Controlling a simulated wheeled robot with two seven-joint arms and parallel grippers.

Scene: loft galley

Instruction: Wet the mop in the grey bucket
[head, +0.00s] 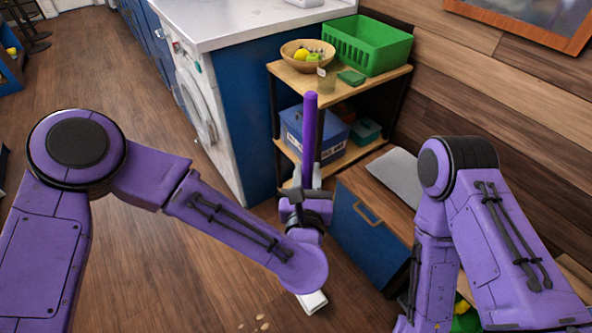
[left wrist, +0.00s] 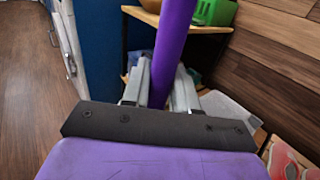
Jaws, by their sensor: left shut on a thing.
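The mop has a purple handle (head: 310,125) that stands nearly upright in the middle of the head view. My left gripper (head: 306,190) is shut on this handle, with its upper end sticking up above the fingers. In the left wrist view the handle (left wrist: 172,45) runs up from between the two grey fingers (left wrist: 160,92). A white piece (head: 313,301) shows low behind my left forearm, perhaps the mop head; most of the lower mop is hidden. I see no grey bucket in either view. My right arm is at the right, its gripper out of view.
A wooden shelf (head: 345,90) holds a green basket (head: 368,45), a fruit bowl (head: 307,52) and a blue box (head: 315,132). A low blue cabinet (head: 362,238) stands in front. A washing machine (head: 195,98) is at the left. The wooden floor (head: 110,75) there is open.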

